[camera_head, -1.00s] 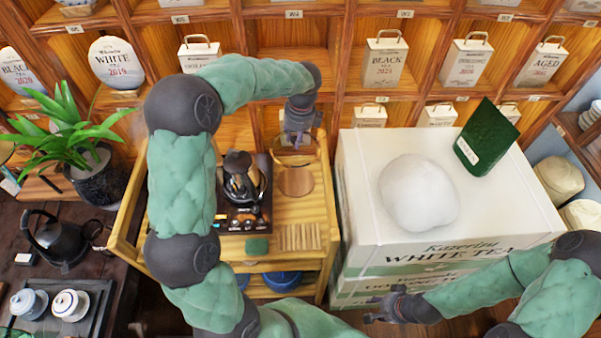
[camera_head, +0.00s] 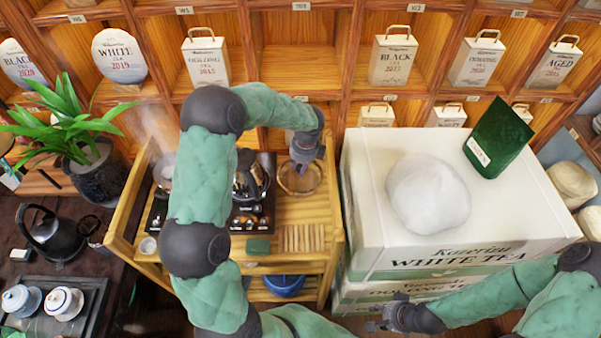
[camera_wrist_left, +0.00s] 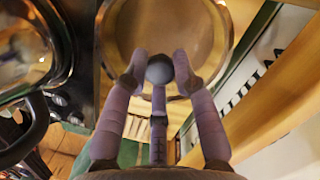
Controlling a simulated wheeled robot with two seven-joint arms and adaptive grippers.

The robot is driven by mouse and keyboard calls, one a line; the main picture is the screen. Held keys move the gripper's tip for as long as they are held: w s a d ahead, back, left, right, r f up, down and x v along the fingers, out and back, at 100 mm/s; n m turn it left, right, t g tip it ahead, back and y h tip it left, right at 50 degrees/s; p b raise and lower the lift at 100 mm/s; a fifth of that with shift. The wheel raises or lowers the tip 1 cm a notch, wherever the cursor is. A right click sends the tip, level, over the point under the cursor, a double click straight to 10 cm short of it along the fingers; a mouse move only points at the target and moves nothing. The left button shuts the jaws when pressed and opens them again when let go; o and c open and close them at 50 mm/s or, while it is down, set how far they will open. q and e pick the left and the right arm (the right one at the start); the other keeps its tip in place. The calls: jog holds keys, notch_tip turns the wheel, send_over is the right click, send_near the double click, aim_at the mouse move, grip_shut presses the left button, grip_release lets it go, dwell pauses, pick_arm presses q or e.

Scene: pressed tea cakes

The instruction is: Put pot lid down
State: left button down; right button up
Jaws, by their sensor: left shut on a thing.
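A round pot lid (camera_head: 311,187) with a clear, brownish face is under my left gripper (camera_head: 300,165), on the right part of the wooden cart top (camera_head: 262,270). In the left wrist view the lid (camera_wrist_left: 125,38) shows from above with its round grey knob (camera_wrist_left: 160,69). My left gripper (camera_wrist_left: 160,75) has its fingers shut around that knob. The lid lies over the round mark on the cart; I cannot tell whether it touches. The dark pot (camera_head: 243,187) stands left of the lid, partly hidden by my arm. My right gripper (camera_head: 384,318) is empty, its fingers apart, low in front of the boxes.
A row of light wooden pieces (camera_head: 304,238) and a green block (camera_head: 258,246) lie at the cart's front. Large white tea boxes (camera_head: 365,215) carrying a white lump (camera_head: 428,193) stand right of the cart. Shelves (camera_head: 297,72) rise behind. A plant (camera_head: 95,165) stands at left.

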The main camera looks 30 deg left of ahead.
pick_arm(q)
jog(key=shift+f+b, duration=0.3)
jog(key=shift+f, duration=1.2)
jog(key=shift+f, duration=0.2)
jog(key=c, duration=1)
grip_release()
notch_tip(320, 180, up, 12)
jog(key=d+p, duration=0.1)
jog(key=p, duration=0.2)
jog(key=shift+s+d, duration=0.2)
jog(key=shift+d, duration=0.15)
jog(key=shift+r, duration=0.15)
